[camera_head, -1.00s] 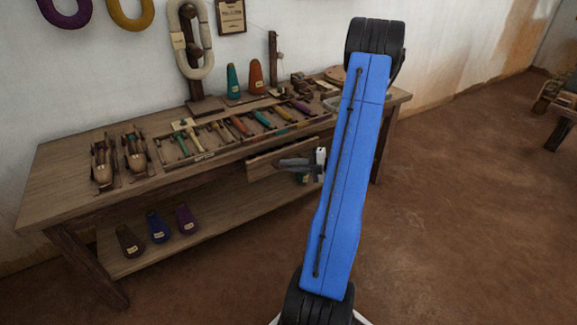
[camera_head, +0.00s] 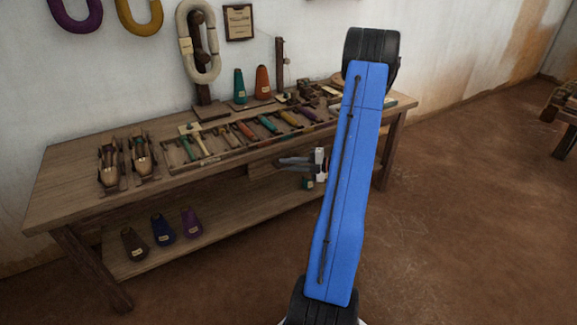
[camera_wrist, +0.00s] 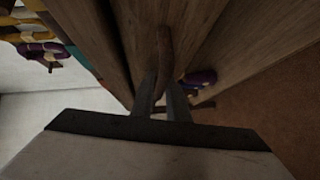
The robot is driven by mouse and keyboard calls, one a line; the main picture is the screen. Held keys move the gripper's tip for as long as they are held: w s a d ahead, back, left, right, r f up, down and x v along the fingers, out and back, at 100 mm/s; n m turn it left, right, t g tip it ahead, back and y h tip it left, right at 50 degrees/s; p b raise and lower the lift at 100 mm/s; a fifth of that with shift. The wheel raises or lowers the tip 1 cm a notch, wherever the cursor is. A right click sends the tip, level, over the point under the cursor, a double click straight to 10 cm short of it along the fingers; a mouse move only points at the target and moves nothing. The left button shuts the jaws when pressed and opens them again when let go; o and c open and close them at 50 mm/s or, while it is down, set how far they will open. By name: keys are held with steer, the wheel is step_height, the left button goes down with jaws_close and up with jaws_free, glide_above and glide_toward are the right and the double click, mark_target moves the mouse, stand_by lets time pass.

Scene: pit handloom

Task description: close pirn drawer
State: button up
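The pirn drawer (camera_head: 262,168) is a wooden drawer under the top of the workbench, right of its middle. Its front stands close to the bench's front edge in the head view; I cannot tell whether it is flush. My gripper (camera_head: 282,162) reaches the drawer front from the right, partly beside my blue arm link. In the wrist view, the brown curved handle (camera_wrist: 164,42) runs between the two grey fingers of my gripper (camera_wrist: 162,88), which look closed on it. The drawer's inside is hidden.
The wooden workbench (camera_head: 65,188) carries a rack of coloured pirns, two shuttles (camera_head: 142,158) and a teal cone (camera_head: 239,86). Several dark cones (camera_head: 162,229) stand on the lower shelf. The floor to the right is open. My arm hides part of the bench's right end.

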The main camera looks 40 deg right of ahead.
steer(key=v, duration=1.7)
steer(key=shift+s, duration=0.15)
steer(key=shift+d, duration=0.1)
